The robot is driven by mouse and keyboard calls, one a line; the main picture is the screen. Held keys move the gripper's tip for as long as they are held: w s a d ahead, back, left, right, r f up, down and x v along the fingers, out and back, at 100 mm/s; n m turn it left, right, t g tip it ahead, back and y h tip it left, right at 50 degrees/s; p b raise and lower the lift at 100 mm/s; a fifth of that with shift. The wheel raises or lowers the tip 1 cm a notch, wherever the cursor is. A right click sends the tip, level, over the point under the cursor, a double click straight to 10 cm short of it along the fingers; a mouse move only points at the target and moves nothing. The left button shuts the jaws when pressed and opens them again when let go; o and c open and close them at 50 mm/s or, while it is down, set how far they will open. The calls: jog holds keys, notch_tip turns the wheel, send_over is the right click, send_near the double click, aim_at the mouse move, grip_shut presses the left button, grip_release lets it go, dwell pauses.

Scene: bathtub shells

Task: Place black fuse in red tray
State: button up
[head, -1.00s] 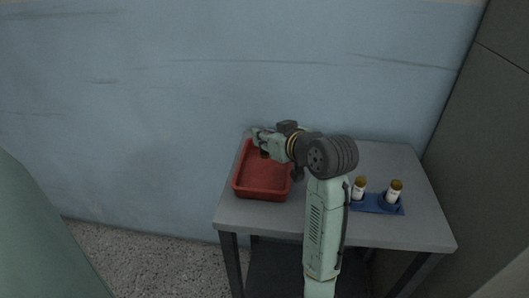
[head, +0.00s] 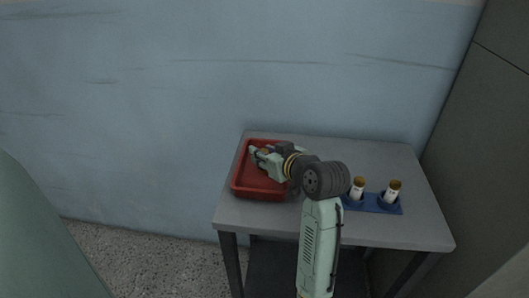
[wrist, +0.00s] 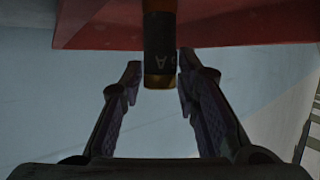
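The black fuse (wrist: 160,45) shows in the wrist view as an upright dark cylinder with a light marking and a gold-brown end cap. In the head view my gripper (head: 260,156) is over the tray; the fuse is mostly hidden there.
A blue holder (head: 373,204) with two white, gold-capped fuses (head: 358,189) (head: 392,191) stands on the right of the grey table (head: 300,225). A blue wall is behind the table and a dark panel to its right. The table's back right is clear.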

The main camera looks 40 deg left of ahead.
jog(key=shift+o, duration=0.9)
